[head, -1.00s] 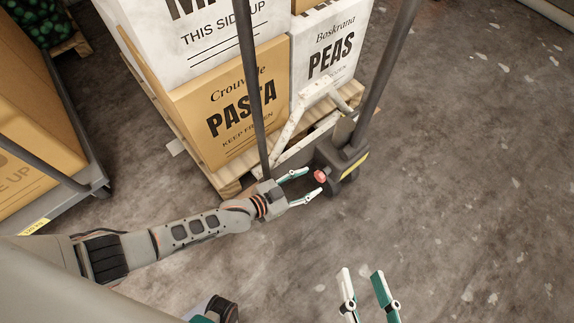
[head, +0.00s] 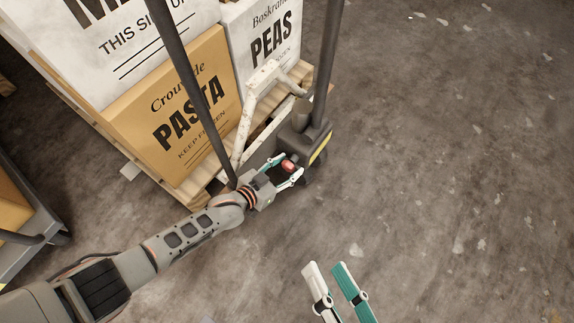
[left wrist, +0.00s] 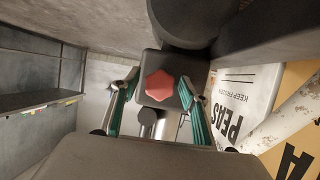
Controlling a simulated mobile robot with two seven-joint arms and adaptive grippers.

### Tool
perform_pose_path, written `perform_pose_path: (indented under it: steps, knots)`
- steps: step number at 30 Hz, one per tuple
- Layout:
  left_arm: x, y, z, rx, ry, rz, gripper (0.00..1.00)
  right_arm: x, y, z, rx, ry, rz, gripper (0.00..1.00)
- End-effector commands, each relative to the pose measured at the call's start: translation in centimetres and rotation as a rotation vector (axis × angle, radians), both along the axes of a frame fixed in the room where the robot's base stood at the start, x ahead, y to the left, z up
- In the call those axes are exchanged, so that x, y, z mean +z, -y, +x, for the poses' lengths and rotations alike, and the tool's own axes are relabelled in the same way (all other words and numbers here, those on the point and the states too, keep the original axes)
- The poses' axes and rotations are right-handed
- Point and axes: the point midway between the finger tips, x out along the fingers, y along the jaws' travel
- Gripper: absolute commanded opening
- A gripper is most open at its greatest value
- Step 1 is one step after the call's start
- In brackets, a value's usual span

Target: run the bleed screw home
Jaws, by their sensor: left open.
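The bleed screw has a red lobed head (head: 287,165) on the dark pump block (head: 304,142) at the foot of the pallet jack's handle. In the left wrist view the red head (left wrist: 160,86) faces me, near the middle, on a dark square face. My left gripper (head: 292,163) is open, with its fingers around the red head. In the left wrist view its fingers (left wrist: 158,80) stand on either side of the head, with gaps showing. The screw's shank is hidden behind the head. My right gripper (head: 324,265) is open and empty over the floor at the bottom.
A wooden pallet (head: 203,190) stands behind, carrying a pasta box (head: 180,110), a peas box (head: 265,40) and other boxes. A dark handle post (head: 190,85) crosses close by; another (head: 328,60) rises from the block. Floor at right is clear.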

Motion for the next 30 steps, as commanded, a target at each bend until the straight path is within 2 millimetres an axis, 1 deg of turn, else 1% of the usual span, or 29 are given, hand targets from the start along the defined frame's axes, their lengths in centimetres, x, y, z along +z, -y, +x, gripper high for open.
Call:
perform_pose_path:
  steps: [6,8,9,10,11,17,25,30]
  knots:
    - [0.13,0.02,0.11,0.000,0.002,-0.001,0.45,0.08,-0.01,0.04,-0.001,0.002,0.001,0.40]
    - [0.14,0.02,0.11,0.000,0.002,-0.001,0.29,0.08,-0.01,0.04,-0.001,0.002,0.001,0.40]
    - [0.14,0.02,0.10,0.000,0.002,-0.001,0.19,0.08,0.00,0.04,-0.001,0.002,0.001,0.40]
    - [0.13,0.02,0.10,0.000,0.002,-0.001,0.11,0.08,0.00,0.04,-0.001,0.002,0.001,0.40]
    - [0.13,0.02,0.10,0.000,0.002,-0.001,0.06,0.08,0.00,0.04,0.000,0.001,0.001,0.40]
    - [0.19,0.07,0.09,0.002,0.009,0.007,0.06,0.17,0.02,0.10,0.001,0.005,-0.003,0.40]
    - [0.32,0.19,0.11,0.002,0.084,0.107,0.06,0.09,0.37,0.17,0.027,0.017,-0.058,0.40]
    - [0.16,0.09,0.04,-0.001,0.102,0.138,0.06,0.02,0.45,0.13,0.033,0.019,-0.067,0.40]
